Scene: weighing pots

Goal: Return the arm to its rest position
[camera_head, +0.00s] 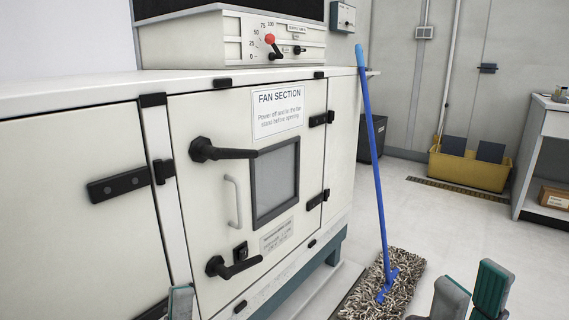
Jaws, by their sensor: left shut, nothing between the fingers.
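My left gripper (181,301) shows only as a grey and teal fingertip at the bottom edge, in front of the white cabinet. It is shut and holds nothing; the rest of it is below the picture. My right gripper (471,292) shows two grey fingers with teal pads at the bottom right, with a gap between them and nothing visible in it. It appears in front of the floor, right of the mop head. Most of both arms is out of view.
A white cabinet with a "FAN SECTION" door (215,185) and black handles fills the left. A control box (230,40) with a red-knobbed lever sits on top. A blue-handled mop (371,150) leans at its right.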

